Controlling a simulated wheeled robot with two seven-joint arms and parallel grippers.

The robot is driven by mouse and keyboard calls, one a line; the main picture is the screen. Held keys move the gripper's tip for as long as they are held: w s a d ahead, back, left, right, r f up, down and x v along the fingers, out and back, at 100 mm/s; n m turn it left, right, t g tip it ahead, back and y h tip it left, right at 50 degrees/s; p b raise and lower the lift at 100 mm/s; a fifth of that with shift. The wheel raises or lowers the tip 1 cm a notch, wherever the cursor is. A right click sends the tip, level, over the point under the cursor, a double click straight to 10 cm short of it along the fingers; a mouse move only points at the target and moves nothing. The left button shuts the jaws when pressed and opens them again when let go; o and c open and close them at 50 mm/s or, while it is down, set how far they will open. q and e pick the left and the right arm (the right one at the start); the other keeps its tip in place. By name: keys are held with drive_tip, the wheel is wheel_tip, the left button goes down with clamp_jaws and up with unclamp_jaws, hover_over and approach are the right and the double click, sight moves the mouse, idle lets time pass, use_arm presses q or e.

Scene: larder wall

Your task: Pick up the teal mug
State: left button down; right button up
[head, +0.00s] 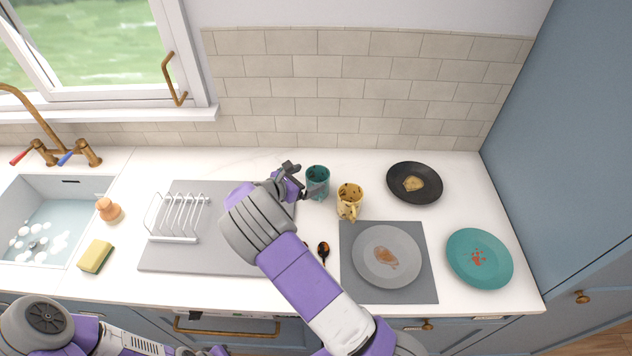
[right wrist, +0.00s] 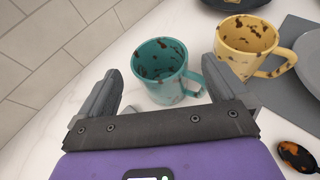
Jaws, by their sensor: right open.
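The teal mug (head: 318,180) stands upright on the white counter near the tiled wall, with dark stains inside. In the right wrist view the teal mug (right wrist: 160,72) is just beyond my right gripper, its handle toward the right finger. My right gripper (head: 303,180) is open beside the mug's left side in the head view; its fingers (right wrist: 165,95) are spread with no object held between them. I cannot tell if a finger touches the mug. My left arm shows at the bottom left of the head view, but its fingers cannot be made out.
A stained yellow mug (head: 350,202) stands close to the right of the teal mug. A black plate (head: 429,185), a grey plate (head: 368,247) on a mat and a teal plate (head: 462,262) lie farther right. A dish rack (head: 173,238) stands left; a spoon (head: 323,250) lies in front.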

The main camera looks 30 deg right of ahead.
sight(324, 171)
drive_tip(key=x, duration=0.7)
drive_tip(key=shift+w+d+f, duration=0.15)
drive_tip(key=shift+d+f, duration=0.05)
drive_tip(key=shift+f, duration=0.05)
drive_tip(key=shift+r, duration=0.1)
drive_tip(key=c, duration=1)
